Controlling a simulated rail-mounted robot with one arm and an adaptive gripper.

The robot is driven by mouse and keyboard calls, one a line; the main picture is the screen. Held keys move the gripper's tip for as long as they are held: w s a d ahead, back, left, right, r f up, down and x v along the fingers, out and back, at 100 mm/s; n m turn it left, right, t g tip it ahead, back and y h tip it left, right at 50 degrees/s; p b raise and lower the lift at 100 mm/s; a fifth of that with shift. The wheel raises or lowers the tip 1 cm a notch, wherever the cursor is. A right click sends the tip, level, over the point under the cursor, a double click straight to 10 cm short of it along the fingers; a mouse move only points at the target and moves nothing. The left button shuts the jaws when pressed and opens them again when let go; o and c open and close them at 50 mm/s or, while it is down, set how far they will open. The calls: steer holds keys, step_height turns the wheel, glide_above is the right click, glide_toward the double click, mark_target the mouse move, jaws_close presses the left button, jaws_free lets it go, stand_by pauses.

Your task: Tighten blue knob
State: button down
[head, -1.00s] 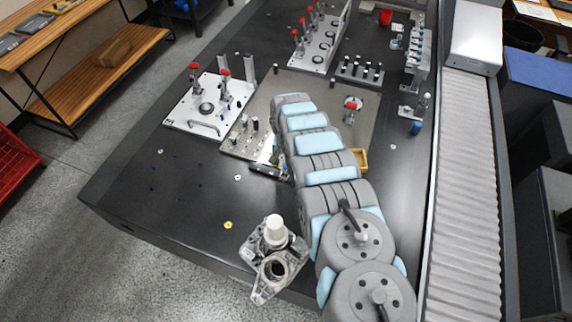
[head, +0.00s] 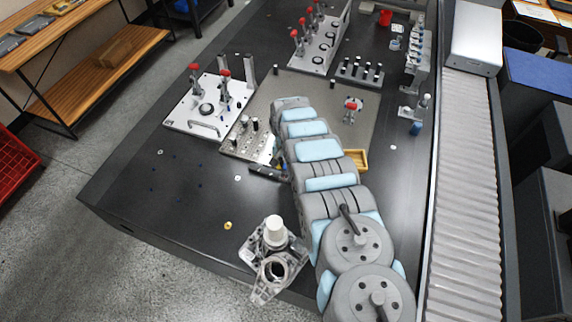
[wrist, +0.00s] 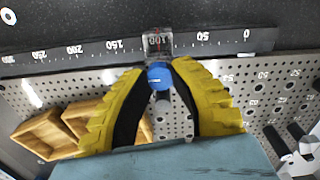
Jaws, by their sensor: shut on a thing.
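The blue knob (wrist: 159,77) shows in the wrist view at the centre, in front of a clear slider block (wrist: 158,42) that sits on a black ruled scale (wrist: 90,52). My gripper (wrist: 158,72) has yellow ribbed fingers, with their tips at either side of the knob, shut on it. In the head view my own arm hides the knob and my fingers. A dark part of the scale (head: 268,174) shows just left of my arm there.
The scale lies by a perforated metal plate (wrist: 225,70). A wooden tray (wrist: 45,135) is at lower left in the wrist view. Black posts (wrist: 300,135) stand at lower right. Red-handled clamps (head: 224,80) stand on a white plate farther back, and a grey casting (head: 272,268) is near the front.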

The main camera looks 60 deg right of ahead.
steer(key=shift+m+p, duration=0.4)
steer(key=shift+m, duration=0.2)
steer(key=shift+f+m, duration=0.1)
steer(key=shift+m, duration=1.5)
steer(key=c, duration=0.8)
jaws_free()
steer(key=shift+c, duration=0.2)
